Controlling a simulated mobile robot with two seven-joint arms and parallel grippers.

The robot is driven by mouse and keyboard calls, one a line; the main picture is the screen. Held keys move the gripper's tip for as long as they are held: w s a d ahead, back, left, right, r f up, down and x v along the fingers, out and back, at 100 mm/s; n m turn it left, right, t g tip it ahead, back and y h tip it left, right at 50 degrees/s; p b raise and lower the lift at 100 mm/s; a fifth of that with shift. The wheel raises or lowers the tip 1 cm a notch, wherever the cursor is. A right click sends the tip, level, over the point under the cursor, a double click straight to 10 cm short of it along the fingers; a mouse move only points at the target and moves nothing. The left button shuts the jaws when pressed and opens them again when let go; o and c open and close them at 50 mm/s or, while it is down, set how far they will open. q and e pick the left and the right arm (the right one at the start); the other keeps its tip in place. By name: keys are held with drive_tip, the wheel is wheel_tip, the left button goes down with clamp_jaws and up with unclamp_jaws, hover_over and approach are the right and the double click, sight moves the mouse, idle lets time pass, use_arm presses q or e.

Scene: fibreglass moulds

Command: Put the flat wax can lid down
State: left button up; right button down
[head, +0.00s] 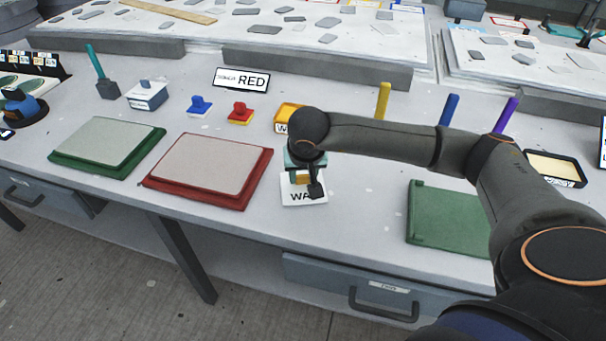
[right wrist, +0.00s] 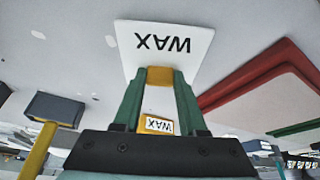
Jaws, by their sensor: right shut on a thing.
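My right gripper (head: 306,180) is over the front middle of the bench, pointing down. It is shut on the yellow wax can lid (right wrist: 160,76), which shows as a small yellow block between the green fingertips in the right wrist view. A white square marked WAX (head: 290,187) lies flat right under the fingertips; it also shows in the right wrist view (right wrist: 165,45). I cannot tell whether the lid touches it. The yellow wax can (head: 285,118) stands behind the gripper, partly hidden by my arm. My left gripper is not in view.
A red mould (head: 165,196) lies left of the gripper, with a green mould (head: 62,160) beyond it. Another green mould (head: 432,238) lies to the right.

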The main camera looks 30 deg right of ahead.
drive_tip(key=shift+f, duration=0.25)
drive_tip(key=shift+c, duration=2.3)
unclamp_jaws()
drive_tip(key=shift+r, duration=0.1)
drive_tip(key=shift+r, duration=0.5)
drive_tip(key=v, duration=1.1)
drive_tip(key=shift+s+a+r, duration=0.15)
drive_tip(key=shift+s, duration=0.05)
